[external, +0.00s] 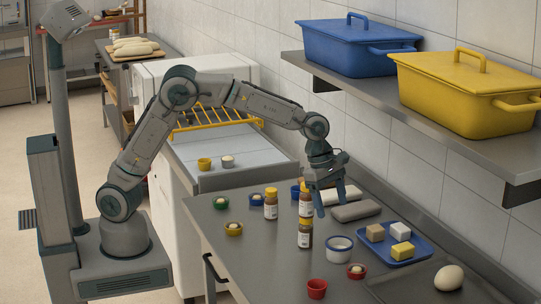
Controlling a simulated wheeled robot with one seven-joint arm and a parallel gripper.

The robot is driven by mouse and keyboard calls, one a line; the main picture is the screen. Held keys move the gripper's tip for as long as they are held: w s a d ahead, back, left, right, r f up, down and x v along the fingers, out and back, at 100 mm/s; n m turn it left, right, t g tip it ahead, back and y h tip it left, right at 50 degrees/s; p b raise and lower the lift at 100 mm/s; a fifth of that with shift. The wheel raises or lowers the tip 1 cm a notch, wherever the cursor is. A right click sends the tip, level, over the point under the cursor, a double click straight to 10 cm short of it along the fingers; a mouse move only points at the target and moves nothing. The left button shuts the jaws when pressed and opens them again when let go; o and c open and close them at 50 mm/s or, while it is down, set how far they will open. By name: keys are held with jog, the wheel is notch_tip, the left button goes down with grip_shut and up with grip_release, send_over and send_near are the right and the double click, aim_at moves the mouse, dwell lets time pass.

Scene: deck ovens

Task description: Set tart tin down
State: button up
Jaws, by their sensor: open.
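I cannot tell which one is the tart tin. My gripper (331,208) points down over the counter with its fingers apart. I see nothing held between them. It is beside the brown jars and in front of grey slabs (355,211); its height above the counter is hard to judge. The green, blue and yellow tins are to its left, the red one nearer the camera.
A shelf (420,105) with blue and yellow pots overhangs the counter.

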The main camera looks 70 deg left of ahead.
jog(key=s+a+r+m, duration=0.3)
jog(key=s+a+m, duration=0.2)
jog(key=s+a, duration=0.3)
jog(key=s+a+r+m, duration=0.4)
jog(key=s+a+m, duration=0.15)
jog(key=a, duration=0.45)
jog(key=s+a+f+m+y, duration=0.1)
jog(key=s+a+m, duration=0.3)
jog(key=s, duration=0.4)
jog(key=s+a+f+m+t+y, duration=0.1)
jog(key=s+a+f+m, duration=0.1)
jog(key=s+a+m, duration=0.2)
jog(key=s+m, duration=0.3)
jog(key=s, duration=0.1)
jog(key=shift+a+f+y, duration=0.15)
jog(key=shift+a+y, duration=0.05)
jog(key=shift+y, duration=0.1)
jog(key=shift+m, duration=0.25)
